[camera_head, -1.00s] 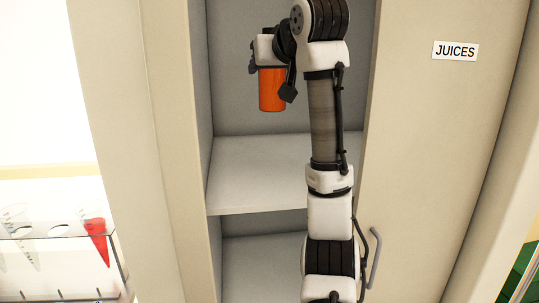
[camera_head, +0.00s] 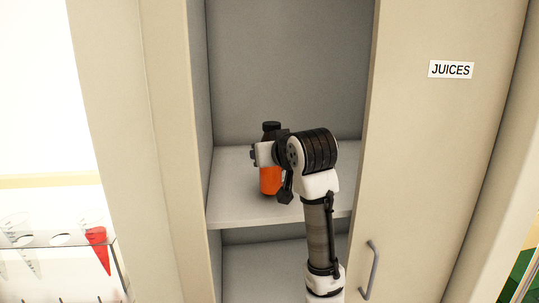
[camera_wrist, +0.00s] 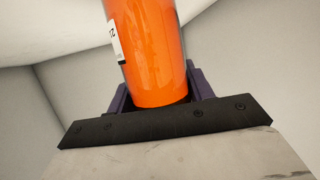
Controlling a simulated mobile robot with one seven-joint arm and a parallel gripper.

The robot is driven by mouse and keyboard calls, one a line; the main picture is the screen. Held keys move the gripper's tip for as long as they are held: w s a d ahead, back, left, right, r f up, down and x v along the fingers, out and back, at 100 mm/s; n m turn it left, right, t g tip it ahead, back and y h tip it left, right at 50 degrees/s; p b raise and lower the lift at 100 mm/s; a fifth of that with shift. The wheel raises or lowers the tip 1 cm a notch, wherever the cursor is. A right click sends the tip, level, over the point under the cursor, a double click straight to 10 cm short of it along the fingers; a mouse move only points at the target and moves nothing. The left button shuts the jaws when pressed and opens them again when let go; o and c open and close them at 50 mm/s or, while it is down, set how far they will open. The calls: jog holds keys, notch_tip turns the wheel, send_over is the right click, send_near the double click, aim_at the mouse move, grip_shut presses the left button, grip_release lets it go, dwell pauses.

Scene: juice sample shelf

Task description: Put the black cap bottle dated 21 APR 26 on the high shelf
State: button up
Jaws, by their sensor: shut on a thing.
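The orange bottle (camera_head: 269,181) with a black cap (camera_head: 271,126) is upright in my gripper (camera_head: 266,155), inside the open cabinet. My gripper is shut on its middle. The bottle's base is at or just above the shelf board (camera_head: 235,208); I cannot tell whether it touches. In the wrist view the orange bottle (camera_wrist: 150,55) sits between the dark fingers (camera_wrist: 160,92). Only an edge of its white label (camera_wrist: 114,42) shows, so the full date cannot be read.
The shelf board is otherwise bare around the bottle, with a lower compartment (camera_head: 260,265) beneath it. The cabinet's side wall (camera_head: 200,110) is to the left. A door marked JUICES (camera_head: 451,69) with a handle (camera_head: 372,270) is to the right. A clear rack with a red cone (camera_head: 98,245) stands outside, left.

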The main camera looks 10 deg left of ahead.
jog(key=shift+f, duration=0.5)
jog(key=shift+f, duration=0.2)
jog(key=o, duration=1.2)
jog(key=shift+o, duration=0.2)
jog(key=shift+r, duration=0.2)
jog(key=b+v, duration=0.4)
jog(key=v, duration=0.8)
